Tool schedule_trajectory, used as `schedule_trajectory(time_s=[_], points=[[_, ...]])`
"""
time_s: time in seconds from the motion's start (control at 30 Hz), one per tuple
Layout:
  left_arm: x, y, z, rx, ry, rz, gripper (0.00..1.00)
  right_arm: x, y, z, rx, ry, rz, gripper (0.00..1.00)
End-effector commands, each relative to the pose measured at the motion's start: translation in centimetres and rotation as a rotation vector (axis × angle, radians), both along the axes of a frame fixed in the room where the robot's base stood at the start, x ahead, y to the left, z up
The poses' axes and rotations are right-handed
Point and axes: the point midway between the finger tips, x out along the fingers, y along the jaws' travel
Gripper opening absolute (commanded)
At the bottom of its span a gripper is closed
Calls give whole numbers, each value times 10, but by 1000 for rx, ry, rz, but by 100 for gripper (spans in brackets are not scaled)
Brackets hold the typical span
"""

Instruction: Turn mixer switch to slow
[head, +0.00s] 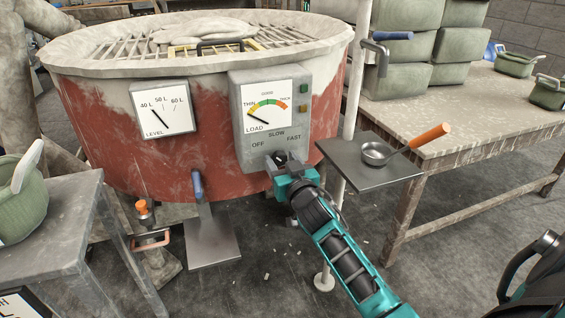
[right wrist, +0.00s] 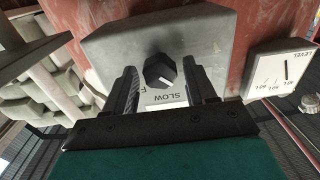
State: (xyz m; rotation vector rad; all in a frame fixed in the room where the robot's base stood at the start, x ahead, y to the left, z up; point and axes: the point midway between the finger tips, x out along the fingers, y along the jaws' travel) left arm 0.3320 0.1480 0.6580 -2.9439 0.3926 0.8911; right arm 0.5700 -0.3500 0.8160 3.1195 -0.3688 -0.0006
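The mixer (head: 100,130) is a large red drum with a pale, worn rim. Its grey control box (head: 240,105) carries a load dial and the labels OFF, SLOW and FAST. In the right wrist view, the black switch knob (right wrist: 158,68) sits between the fingertips of my right gripper (right wrist: 160,82), with a gap on each side. The fingers are open. A white mark on the knob points down and right, roughly towards the SLOW label. My left gripper is not in view.
A small grey shelf (head: 355,178) with a metal ladle (head: 378,153) is right of my gripper, beside a pale post (head: 350,110). A table (head: 480,120) with stacked sacks stands at right. A bench (head: 55,215) stands at left.

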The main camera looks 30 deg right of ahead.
Motion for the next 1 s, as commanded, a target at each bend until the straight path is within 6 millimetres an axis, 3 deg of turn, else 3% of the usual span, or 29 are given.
schedule_trajectory(time_s=[0.47,0.77,1.0], points=[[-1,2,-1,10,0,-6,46,0,0,0,1,0,0,9],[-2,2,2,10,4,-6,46,0,0,1,40,-9,-1,9],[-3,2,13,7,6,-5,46,0,0,2,177,-41,-2,9]])
